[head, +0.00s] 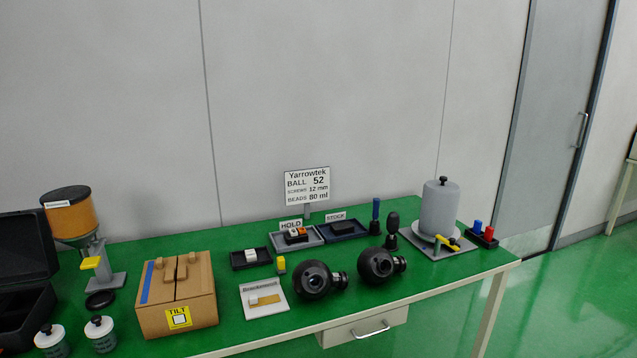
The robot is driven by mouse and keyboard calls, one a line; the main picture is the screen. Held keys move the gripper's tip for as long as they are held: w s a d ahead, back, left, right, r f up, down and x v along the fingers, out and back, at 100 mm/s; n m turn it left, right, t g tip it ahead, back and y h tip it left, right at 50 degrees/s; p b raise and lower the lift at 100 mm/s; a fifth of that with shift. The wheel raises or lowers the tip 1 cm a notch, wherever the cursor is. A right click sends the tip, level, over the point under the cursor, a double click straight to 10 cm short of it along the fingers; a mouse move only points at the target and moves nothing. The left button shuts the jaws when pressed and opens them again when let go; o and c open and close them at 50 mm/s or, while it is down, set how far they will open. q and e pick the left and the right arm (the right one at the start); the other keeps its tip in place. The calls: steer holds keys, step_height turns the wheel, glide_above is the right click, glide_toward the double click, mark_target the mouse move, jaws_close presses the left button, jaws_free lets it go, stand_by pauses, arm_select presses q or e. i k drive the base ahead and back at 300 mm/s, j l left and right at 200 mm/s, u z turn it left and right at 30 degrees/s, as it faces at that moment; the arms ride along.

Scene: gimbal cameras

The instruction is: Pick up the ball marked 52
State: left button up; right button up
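Two dark round balls with protruding necks lie near the front edge of the green table in the head view. The left ball (313,279) has a round opening facing me and its neck points right. The right ball (376,265) sits behind and to the right of it, its neck also pointing right. I cannot read a number on either ball, so I cannot tell which is marked 52. A white sign (307,186) at the back reads "Yarrowtek, BALL 52, SCREWS 12 mm, BEADS 80 ml". Neither of my grippers is in view.
A cardboard box (177,300) marked TILT, white jars (101,335) and an orange hopper (69,212) stand left. HOLD (297,239) and STOCK (343,230) trays lie behind the balls. A grey cylinder (440,207) stands right. Some green tabletop (430,270) is bare at right.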

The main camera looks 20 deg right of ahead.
mark_target(376, 265)
steer(key=i+l, duration=0.1)
steer(key=l, duration=1.5)
steer(key=i+l, duration=0.15)
steer(key=l, duration=0.65)
